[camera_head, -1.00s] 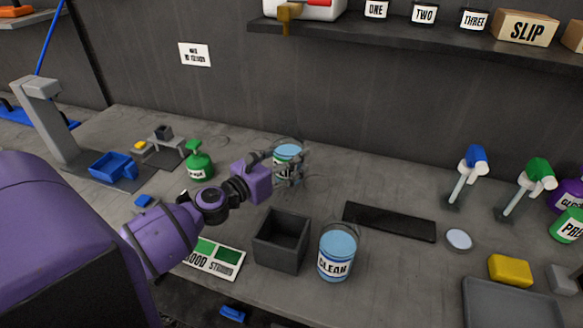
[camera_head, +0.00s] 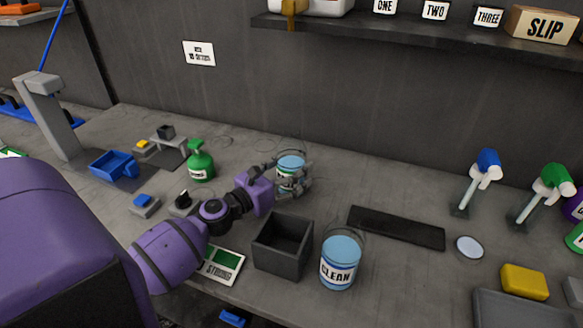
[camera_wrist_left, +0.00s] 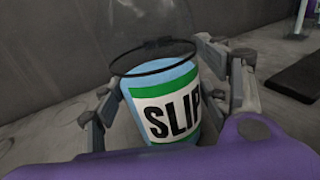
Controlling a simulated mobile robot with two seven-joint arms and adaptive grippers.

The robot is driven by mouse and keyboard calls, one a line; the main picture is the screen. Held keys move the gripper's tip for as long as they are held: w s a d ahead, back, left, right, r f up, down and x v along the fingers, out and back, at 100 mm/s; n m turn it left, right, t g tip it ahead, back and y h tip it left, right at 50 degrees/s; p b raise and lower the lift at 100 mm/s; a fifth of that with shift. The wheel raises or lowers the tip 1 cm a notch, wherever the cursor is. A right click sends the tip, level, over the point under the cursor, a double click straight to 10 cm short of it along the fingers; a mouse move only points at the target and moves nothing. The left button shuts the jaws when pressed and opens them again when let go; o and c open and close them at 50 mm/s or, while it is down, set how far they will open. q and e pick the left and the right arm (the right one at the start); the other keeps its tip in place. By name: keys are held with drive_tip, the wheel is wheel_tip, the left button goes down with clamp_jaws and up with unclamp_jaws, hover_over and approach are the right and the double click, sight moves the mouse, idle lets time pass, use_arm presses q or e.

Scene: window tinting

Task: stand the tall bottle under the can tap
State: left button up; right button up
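The can tap (camera_head: 292,14) is a brass spout below the white and red can (camera_head: 320,4) on the shelf, at the top of the head view. I cannot pick out the tall bottle with certainty. My left gripper (camera_head: 290,180) is at the blue SLIP bucket (camera_head: 291,163). In the left wrist view its fingers (camera_wrist_left: 170,95) are spread on either side of this bucket (camera_wrist_left: 165,100); firm contact is unclear. My right gripper is out of view.
A dark open box (camera_head: 283,243) and the CLEAN bucket (camera_head: 340,262) stand near the front. A flat black strip (camera_head: 395,227) lies to their right. Blue (camera_head: 488,160) and green-topped (camera_head: 556,180) tools stand at right. My left arm covers the front left.

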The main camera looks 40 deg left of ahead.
use_arm(q)
drive_tip(key=shift+o, duration=0.4)
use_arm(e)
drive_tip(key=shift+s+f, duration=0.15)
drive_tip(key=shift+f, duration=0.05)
use_arm(q)
drive_tip(key=shift+r, duration=0.3)
drive_tip(key=s, duration=0.3)
drive_tip(key=s+a+b, duration=0.1)
drive_tip(key=s, duration=0.3)
drive_tip(key=s+a, duration=0.1)
drive_tip(key=s, duration=0.2)
drive_tip(key=shift+s+f, duration=0.2)
drive_tip(key=shift+s, duration=0.05)
drive_tip(key=shift+s+r, duration=0.1)
drive_tip(key=shift+s, duration=0.5)
drive_tip(key=shift+a, duration=0.1)
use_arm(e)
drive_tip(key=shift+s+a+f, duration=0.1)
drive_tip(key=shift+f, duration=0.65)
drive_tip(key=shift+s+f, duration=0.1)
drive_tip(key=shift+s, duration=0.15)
